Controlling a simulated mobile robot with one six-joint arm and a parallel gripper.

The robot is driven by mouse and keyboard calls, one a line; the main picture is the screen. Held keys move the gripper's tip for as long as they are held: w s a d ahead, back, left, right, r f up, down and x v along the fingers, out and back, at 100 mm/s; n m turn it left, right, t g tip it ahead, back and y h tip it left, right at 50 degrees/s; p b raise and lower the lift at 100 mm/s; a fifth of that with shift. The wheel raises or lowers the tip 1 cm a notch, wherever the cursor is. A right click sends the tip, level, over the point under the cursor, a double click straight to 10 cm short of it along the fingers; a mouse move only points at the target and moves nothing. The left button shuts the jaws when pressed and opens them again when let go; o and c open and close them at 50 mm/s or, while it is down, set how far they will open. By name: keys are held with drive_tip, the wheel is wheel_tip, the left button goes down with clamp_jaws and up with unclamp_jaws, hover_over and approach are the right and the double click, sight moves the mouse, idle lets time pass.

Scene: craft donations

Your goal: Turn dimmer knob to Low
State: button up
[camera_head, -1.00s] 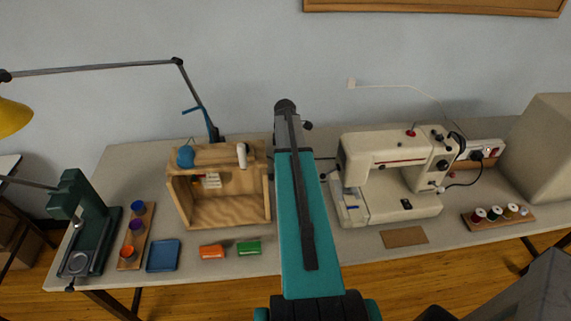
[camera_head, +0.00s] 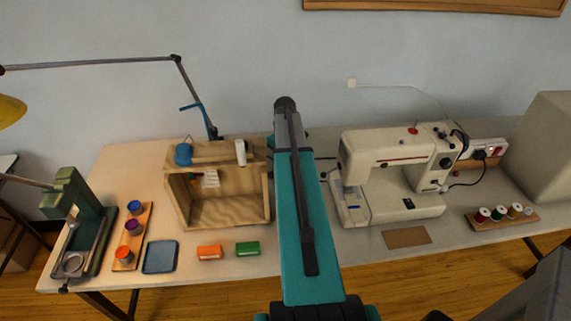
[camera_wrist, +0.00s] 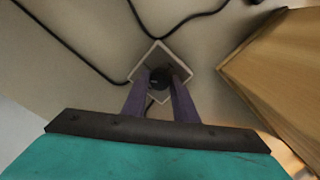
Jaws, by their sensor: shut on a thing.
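The dimmer knob (camera_wrist: 160,79) is a round black knob on a square, light-edged plate (camera_wrist: 157,55) in the wrist view. My gripper (camera_wrist: 161,83) has its two purple fingers closed on either side of the knob, shut on it. No Low mark can be read on the plate. In the head view my teal arm covers the knob and the fingers. The yellow lamp (camera_head: 10,110) at the far left is lit and throws warm light on the left of the table.
Dark cords (camera_wrist: 75,45) run beside the plate. The wooden box (camera_head: 228,213) stands left of my arm; its wood edge shows at right in the wrist view (camera_wrist: 275,75). The sewing machine (camera_head: 385,160) stands to the right. The green press (camera_head: 75,215) is far left.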

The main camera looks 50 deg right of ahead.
drive_tip(key=m+b, duration=0.1)
drive_tip(key=m, duration=0.5)
drive_tip(key=shift+m, duration=0.3)
idle(0.4)
drive_tip(key=o, duration=1.1)
drive_tip(key=shift+c, duration=0.2)
drive_tip(key=shift+r, duration=0.1)
wheel_tip(320, 180, up, 14)
drive_tip(key=b, duration=0.2)
drive_tip(key=shift+b, duration=0.4)
drive_tip(key=shift+s+f, duration=0.1)
drive_tip(key=shift+f, duration=0.1)
